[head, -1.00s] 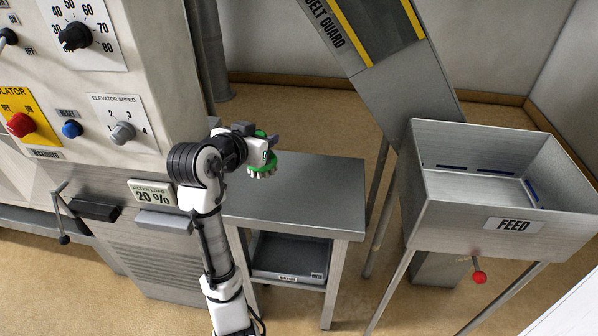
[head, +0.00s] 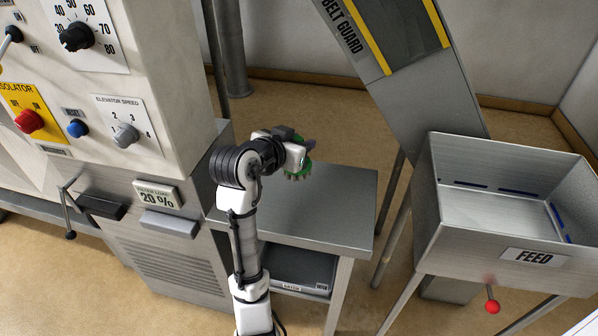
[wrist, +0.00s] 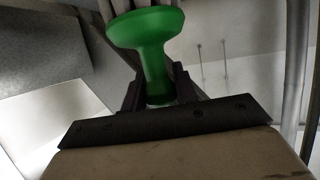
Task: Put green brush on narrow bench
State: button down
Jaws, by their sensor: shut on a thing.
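The green brush (wrist: 147,35) is held between the dark fingers of my gripper (wrist: 160,92) in the wrist view, with its round green end toward the camera. In the head view my gripper (head: 306,146) is shut on the green brush (head: 299,171), whose pale bristles point down. The narrow bench (head: 340,200) is a grey metal table beside the machine. The brush appears above the back left part of its top; the exact gap cannot be told. My arm hides the bench's left part.
A control cabinet (head: 150,70) stands close on the left, with knobs and handles. A feed hopper (head: 500,235) with a red-knobbed lever (head: 492,306) stands on the right. The sloping belt guard (head: 395,60) rises behind. A tray (head: 300,268) sits under the bench. The bench's right side is bare.

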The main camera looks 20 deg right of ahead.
notch_tip(320, 180, down, 9)
dwell(0.4)
jog(key=shift+f, duration=0.15)
jog(key=c, duration=1.1)
grip_release()
jog(key=shift+r, duration=0.2)
jog(key=b+v, duration=0.1)
jog(key=v, duration=1.1)
